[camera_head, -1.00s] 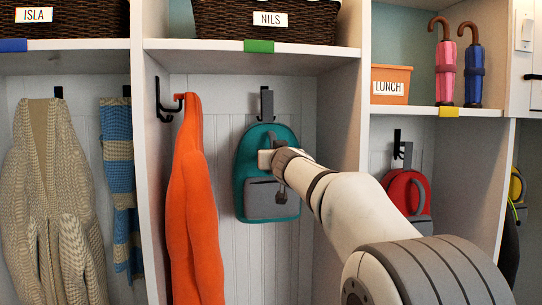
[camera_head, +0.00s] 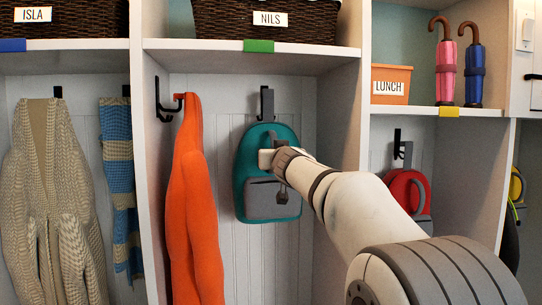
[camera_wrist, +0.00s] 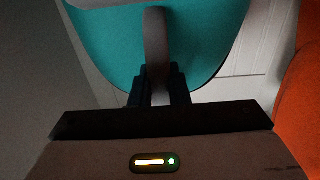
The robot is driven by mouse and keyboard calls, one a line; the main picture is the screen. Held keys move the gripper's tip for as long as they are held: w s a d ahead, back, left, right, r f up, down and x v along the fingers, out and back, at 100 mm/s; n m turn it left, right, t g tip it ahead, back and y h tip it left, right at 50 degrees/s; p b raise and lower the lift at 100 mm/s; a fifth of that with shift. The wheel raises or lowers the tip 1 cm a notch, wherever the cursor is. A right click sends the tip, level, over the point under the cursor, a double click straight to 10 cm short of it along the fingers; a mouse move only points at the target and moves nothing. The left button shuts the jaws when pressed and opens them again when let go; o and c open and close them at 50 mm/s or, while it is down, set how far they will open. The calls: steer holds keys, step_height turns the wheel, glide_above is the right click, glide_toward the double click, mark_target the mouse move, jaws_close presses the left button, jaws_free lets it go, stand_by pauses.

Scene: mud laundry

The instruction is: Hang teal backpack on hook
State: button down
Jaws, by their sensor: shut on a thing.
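The teal backpack (camera_head: 250,195) with a grey front pocket is upright in the middle cubby, in front of the white panelled back wall. A dark hook (camera_head: 267,102) shows just above its top; whether the backpack's loop is over the hook cannot be told. My gripper (camera_head: 268,158) is at the upper part of the backpack. In the wrist view, my gripper's fingers (camera_wrist: 160,88) are shut on a grey strap or handle (camera_wrist: 157,50) of the teal backpack (camera_wrist: 205,40). My gripper and wrist hide part of the backpack's front.
An orange garment (camera_head: 192,200) hangs from a hook on the left wall of the same cubby. A divider (camera_head: 346,130) stands to the right, with a red backpack (camera_head: 405,190) beyond it. A shelf (camera_head: 215,48) with the NILS basket (camera_head: 305,22) is above.

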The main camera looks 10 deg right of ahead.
steer(key=shift+f, duration=0.15)
stand_by(0.4)
steer(key=shift+f+b, duration=0.4)
steer(key=shift+b, duration=0.25)
steer(key=shift+f, duration=0.1)
stand_by(0.6)
steer(key=shift+f+b, duration=0.45)
steer(key=shift+b, duration=0.15)
steer(key=c, duration=1.4)
jaws_free()
steer(key=shift+o, duration=0.5)
steer(key=shift+f, duration=0.1)
steer(key=shift+s, duration=0.1)
